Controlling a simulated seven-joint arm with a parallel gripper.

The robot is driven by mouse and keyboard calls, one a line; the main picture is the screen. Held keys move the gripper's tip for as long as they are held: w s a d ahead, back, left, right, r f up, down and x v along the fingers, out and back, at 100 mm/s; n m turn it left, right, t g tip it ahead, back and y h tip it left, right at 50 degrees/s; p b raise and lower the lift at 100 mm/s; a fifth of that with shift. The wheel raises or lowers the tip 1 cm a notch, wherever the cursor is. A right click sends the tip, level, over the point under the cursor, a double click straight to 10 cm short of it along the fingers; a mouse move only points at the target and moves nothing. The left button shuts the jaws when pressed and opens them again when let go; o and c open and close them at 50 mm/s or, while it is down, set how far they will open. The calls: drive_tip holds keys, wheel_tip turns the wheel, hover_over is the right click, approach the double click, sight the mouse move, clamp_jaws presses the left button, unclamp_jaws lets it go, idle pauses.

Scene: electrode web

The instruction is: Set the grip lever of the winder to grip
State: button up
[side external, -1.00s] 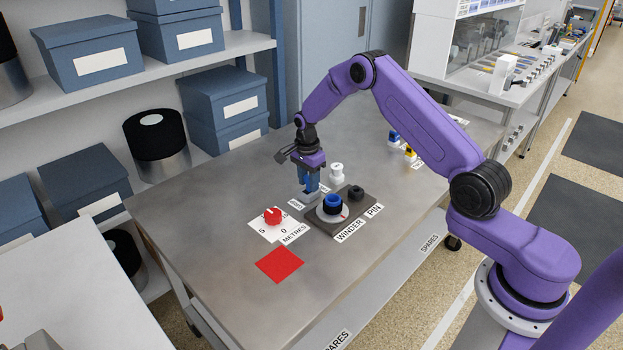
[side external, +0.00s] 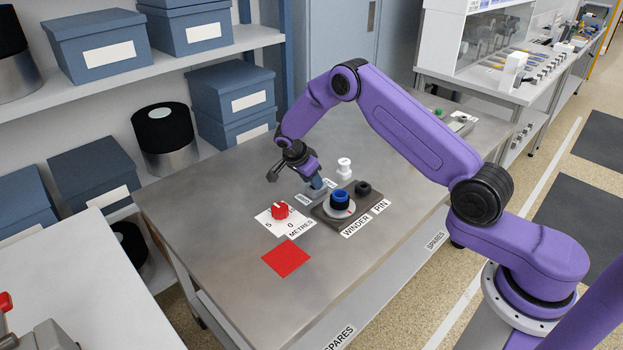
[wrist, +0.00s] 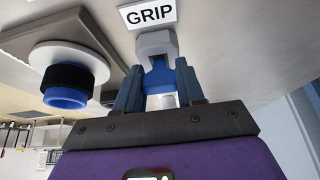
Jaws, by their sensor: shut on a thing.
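The winder has a dark base (side external: 322,214), a pale disc and a blue hub (side external: 340,198) on it, and a "WINDER" label in front. Its grip lever is a blue handle (wrist: 158,76) coming out of a pale grey block (wrist: 156,43) in the wrist view. A "GRIP" label (wrist: 150,14) lies just beyond the block. My gripper (side external: 316,185) is tilted at the winder's far left side. In the wrist view my gripper (wrist: 159,80) is shut on the blue handle, a finger on each side. The side view hides the handle behind my fingers.
A red knob (side external: 280,210) sits on a white card marked "METRES", left of the winder. A red square (side external: 286,258) lies in front of it. A white spool (side external: 344,166) and a dark peg (side external: 363,187) stand close by.

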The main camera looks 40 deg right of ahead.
drive_tip(key=o, duration=1)
drive_tip(key=shift+o, duration=0.2)
drive_tip(key=v, duration=1.7)
drive_tip(key=shift+a+r, duration=0.15)
drive_tip(key=shift+a, duration=0.05)
